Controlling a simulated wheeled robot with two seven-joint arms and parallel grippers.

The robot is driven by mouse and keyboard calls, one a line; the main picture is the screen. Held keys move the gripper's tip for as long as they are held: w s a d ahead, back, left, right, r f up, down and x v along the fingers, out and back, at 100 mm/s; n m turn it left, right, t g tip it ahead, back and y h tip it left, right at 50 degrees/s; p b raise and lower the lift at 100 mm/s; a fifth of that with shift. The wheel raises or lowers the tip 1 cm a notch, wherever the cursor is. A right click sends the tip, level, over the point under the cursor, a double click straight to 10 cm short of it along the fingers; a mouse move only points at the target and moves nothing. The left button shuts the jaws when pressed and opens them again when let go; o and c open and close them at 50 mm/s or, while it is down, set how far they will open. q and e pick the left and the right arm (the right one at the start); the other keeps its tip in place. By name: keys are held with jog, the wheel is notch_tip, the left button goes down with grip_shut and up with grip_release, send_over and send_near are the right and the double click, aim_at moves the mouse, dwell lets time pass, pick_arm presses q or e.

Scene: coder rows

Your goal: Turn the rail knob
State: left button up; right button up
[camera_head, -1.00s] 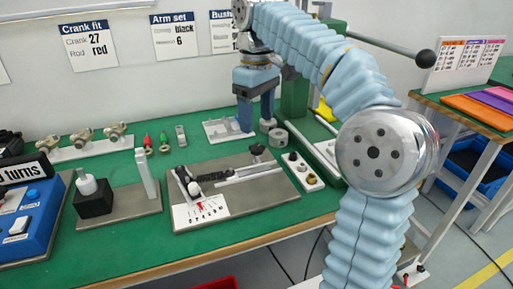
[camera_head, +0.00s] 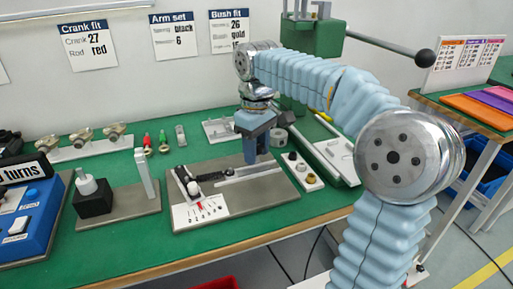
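A grey plate (camera_head: 190,222) on the green bench carries a rail (camera_head: 250,171), a dark arm with a white ball, and a white scale card (camera_head: 203,210) with a red pointer. My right gripper (camera_head: 257,157) points straight down at the far right part of the rail. Its blue fingers cover the place where the dark rail knob stood, so the knob is hidden. I cannot tell whether the fingers are open, touch the knob or are shut on it. My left gripper is not in view.
A white block (camera_head: 313,184) with several small bushes stands right of the plate. A black block with a white peg (camera_head: 92,198) and a blue box (camera_head: 30,225) are at the left. A green press with a long lever (camera_head: 375,40) rises behind my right arm.

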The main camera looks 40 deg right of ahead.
jog(key=c, duration=0.5)
jog(key=n, duration=0.4)
jog(key=shift+n, duration=0.4)
jog(key=shift+c, duration=0.2)
jog(key=o, duration=1)
jog(key=shift+o, duration=0.2)
notch_tip(320, 180, up, 14)
jog(key=shift+f, duration=0.1)
